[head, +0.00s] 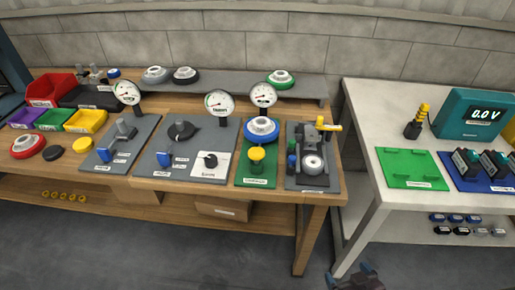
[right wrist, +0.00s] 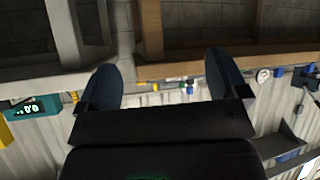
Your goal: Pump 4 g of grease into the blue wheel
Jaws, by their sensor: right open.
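The blue wheel (head: 261,129), a blue ring with a pale hub, is at the back of a green plate (head: 258,181) on the wooden bench. A yellow round-topped piece (head: 257,154) stands in front of it. To its right is a grey plate with a press-like device (head: 312,163) that has a yellow handle (head: 328,126); I cannot tell which device holds the grease. My right gripper (head: 355,277) is low at the bottom edge, below and away from the benches. In the right wrist view it (right wrist: 164,80) is open and empty. My left gripper is not in view.
Round gauges (head: 219,103) stand behind grey plates left of the wheel. A red wheel (head: 28,145) and coloured bins (head: 85,121) are at the far left. A grey shelf (head: 230,84) carries more wheels. A white table (head: 375,190) stands right, past a gap.

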